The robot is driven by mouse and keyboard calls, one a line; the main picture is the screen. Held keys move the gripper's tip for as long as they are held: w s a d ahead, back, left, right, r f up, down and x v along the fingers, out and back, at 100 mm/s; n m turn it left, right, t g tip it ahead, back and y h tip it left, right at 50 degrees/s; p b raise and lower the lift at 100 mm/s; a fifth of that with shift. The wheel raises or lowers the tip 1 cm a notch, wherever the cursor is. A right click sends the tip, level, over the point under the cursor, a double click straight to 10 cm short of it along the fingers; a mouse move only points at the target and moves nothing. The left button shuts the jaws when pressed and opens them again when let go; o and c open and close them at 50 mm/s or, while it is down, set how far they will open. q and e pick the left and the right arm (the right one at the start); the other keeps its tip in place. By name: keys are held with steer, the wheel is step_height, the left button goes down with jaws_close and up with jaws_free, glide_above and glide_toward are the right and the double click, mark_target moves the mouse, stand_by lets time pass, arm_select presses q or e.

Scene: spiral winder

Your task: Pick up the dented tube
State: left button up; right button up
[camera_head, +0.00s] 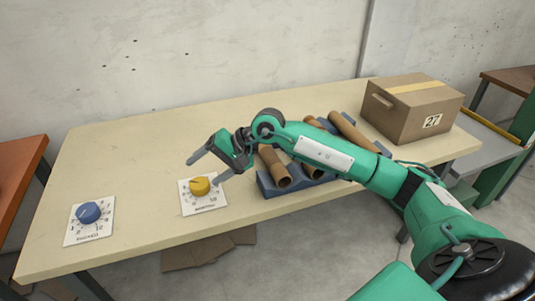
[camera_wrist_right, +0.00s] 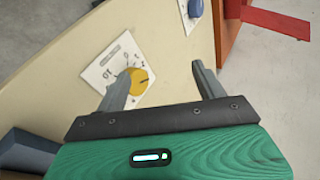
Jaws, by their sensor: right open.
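Several brown cardboard tubes (camera_head: 274,167) lie in a blue-grey cradle (camera_head: 268,188) on the table, partly hidden behind my right arm. One more tube (camera_head: 352,131) rises above the arm toward the back right. I cannot tell which tube is dented. My right gripper (camera_head: 204,170) is open and empty, left of the cradle and above the yellow dial's plate. In the right wrist view its two fingers (camera_wrist_right: 160,76) are spread, with no tube between them. My left gripper is not in view.
A yellow dial (camera_head: 200,186) and a blue dial (camera_head: 89,212) sit on white plates at the table's front left. A cardboard box (camera_head: 405,115) marked 27 stands at the back right. The back left of the beige table (camera_head: 130,140) is clear.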

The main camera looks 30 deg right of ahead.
steer(key=w+d+n+h, duration=0.25)
steer(key=d+h, duration=0.25)
steer(key=d, duration=0.7)
steer(key=h, duration=0.5)
glide_toward(269, 150)
steer(key=shift+n+g, duration=0.3)
steer(key=shift+n, duration=0.05)
steer(key=w+f, duration=0.1)
steer(key=f, duration=0.1)
steer(key=w+d+f, duration=0.1)
steer(key=shift+w+f, duration=0.4)
steer(key=x, duration=0.6)
steer(key=shift+s+a+f, duration=0.1)
steer(key=shift+s+a, duration=0.2)
steer(key=shift+a, duration=0.1)
steer(key=shift+w+f, duration=0.15)
steer(key=shift+f, duration=0.05)
steer(key=c, duration=1.1)
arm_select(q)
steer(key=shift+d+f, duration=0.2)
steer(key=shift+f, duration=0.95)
